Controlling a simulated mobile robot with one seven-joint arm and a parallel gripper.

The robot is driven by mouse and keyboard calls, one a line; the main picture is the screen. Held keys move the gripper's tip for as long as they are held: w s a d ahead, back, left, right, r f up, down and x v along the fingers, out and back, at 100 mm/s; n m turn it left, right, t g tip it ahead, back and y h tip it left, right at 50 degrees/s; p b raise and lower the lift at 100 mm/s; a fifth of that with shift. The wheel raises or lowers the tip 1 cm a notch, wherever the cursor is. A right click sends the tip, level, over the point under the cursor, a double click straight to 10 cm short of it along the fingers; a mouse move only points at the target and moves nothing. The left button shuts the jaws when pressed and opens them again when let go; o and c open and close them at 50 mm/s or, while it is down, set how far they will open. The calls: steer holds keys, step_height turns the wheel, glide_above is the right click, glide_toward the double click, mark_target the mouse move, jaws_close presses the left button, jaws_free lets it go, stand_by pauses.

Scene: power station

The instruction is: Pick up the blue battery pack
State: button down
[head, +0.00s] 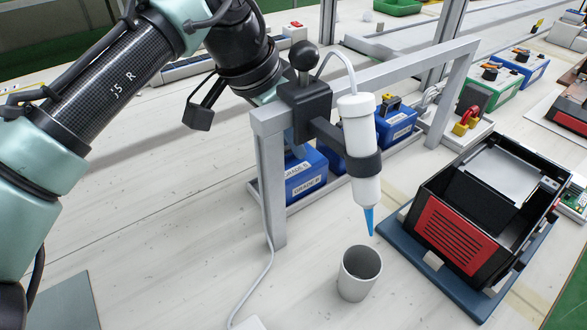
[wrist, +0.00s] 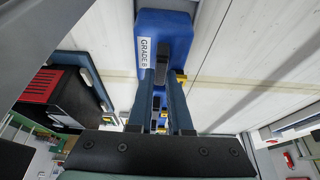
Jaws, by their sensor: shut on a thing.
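In the wrist view, a blue battery pack (wrist: 165,28) with a white "GRADE B" label and a black handle lies between the two fingers of my gripper (wrist: 163,75), which is shut on it. In the head view, blue packs with white labels (head: 305,181) show behind the grey frame, at the left end of a low tray. My arm comes down behind the frame there. The fingertips are mostly hidden by the black clamp and post. I cannot tell whether the held pack is clear of the tray.
The grey frame (head: 268,190) holds a white dispenser (head: 361,150) with a blue nozzle above a grey cup (head: 358,272). More blue packs (head: 395,120) stand along the tray. A red-and-black open case (head: 450,230) sits at right. The table at left is mostly clear.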

steer(key=shift+r, duration=0.1)
stand_by(0.3)
step_height(320, 180, up, 10)
steer(key=p, duration=0.3)
steer(key=shift+p, duration=0.4)
steer(key=shift+r, duration=0.1)
